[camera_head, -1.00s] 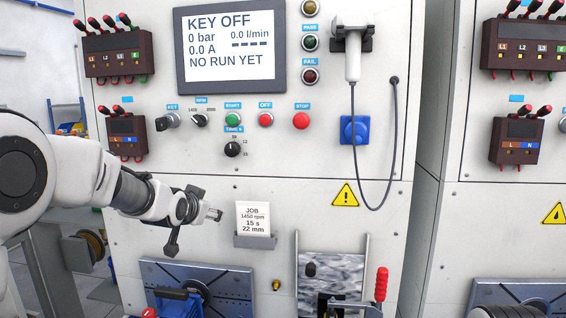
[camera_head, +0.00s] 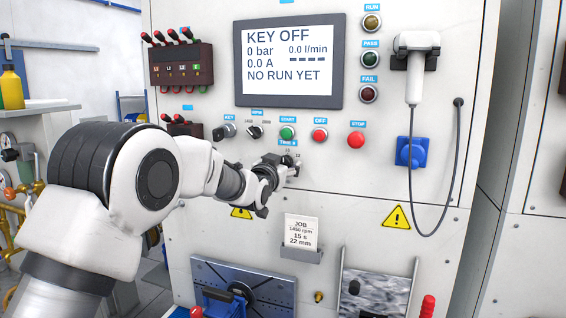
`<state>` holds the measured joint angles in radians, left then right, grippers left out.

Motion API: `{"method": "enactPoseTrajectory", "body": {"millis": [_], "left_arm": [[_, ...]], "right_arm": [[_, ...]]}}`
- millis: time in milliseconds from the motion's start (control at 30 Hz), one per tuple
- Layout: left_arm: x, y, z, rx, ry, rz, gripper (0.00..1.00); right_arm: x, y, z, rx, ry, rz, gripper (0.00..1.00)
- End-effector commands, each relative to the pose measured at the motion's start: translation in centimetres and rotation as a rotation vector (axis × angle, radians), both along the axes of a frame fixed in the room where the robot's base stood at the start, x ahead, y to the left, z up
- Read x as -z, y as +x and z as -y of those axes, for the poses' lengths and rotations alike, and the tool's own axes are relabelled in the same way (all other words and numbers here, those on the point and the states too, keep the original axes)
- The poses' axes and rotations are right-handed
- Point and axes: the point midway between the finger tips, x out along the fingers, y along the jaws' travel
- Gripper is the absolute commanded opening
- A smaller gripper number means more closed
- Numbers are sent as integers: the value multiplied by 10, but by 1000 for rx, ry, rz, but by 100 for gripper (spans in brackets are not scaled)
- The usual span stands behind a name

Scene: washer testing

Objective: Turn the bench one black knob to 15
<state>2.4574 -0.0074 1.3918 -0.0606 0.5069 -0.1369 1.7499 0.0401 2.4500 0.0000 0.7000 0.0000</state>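The black TIME s knob (camera_head: 287,160) sits on the white bench panel below the green START button, mostly hidden by my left gripper. My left gripper (camera_head: 292,169) is at the knob, its fingertips overlapping the knob and its scale in the head view. Whether its fingers touch or close on the knob cannot be told. A second black knob, labelled RPM (camera_head: 255,131), is up and to the left, between the key switch (camera_head: 225,132) and START. The job card (camera_head: 301,232) reads 1450 rpm, 15 s, 22 mm. My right gripper is not in view.
The display (camera_head: 290,61) reads KEY OFF and NO RUN YET. The green START (camera_head: 287,133), red OFF (camera_head: 320,135) and red STOP (camera_head: 356,140) buttons lie close above the gripper. A white handset (camera_head: 414,80) with a looping cable hangs at the right.

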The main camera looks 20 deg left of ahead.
Motion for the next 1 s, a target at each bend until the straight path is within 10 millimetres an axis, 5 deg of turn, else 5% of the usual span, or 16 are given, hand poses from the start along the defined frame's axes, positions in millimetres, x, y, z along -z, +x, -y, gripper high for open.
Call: {"method": "enactPoseTrajectory", "body": {"millis": [33,167,567,1000], "left_arm": [[0,0,0,0,0,0,48],[0,0,0,0,0,0,6],[0,0,0,-1,27,3,6],[2,0,0,-2,291,16,6]], "right_arm": [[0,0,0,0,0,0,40],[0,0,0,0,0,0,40],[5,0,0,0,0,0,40],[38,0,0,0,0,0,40]]}}
